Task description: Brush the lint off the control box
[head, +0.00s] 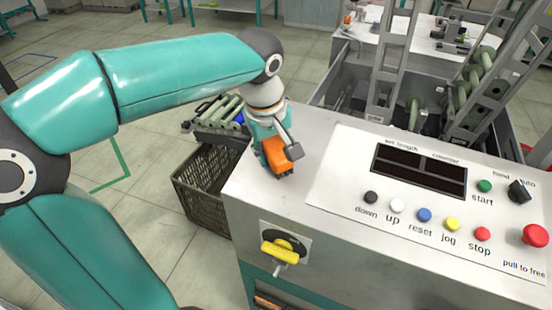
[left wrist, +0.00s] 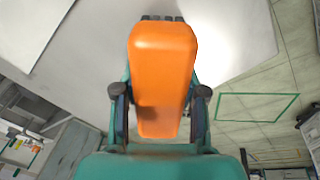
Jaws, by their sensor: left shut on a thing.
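The control box (head: 243,189) is a grey metal cabinet with a light sloped panel of buttons, in the head view. My left gripper (head: 277,152) is over the left part of its top. It is shut on an orange-backed brush (head: 276,156); in the left wrist view the orange brush (left wrist: 162,75) sits between the two fingers of the gripper (left wrist: 160,105), with dark bristles showing at its far end. I cannot tell whether the bristles touch the top. No lint can be made out. My right gripper is not in view.
The panel carries coloured buttons, a dark display (head: 420,170) and a red stop knob (head: 535,236). A yellow-handled switch (head: 280,252) is on the box's front. A dark crate (head: 205,190) stands on the floor to the left. Metal machine frames with rollers rise behind.

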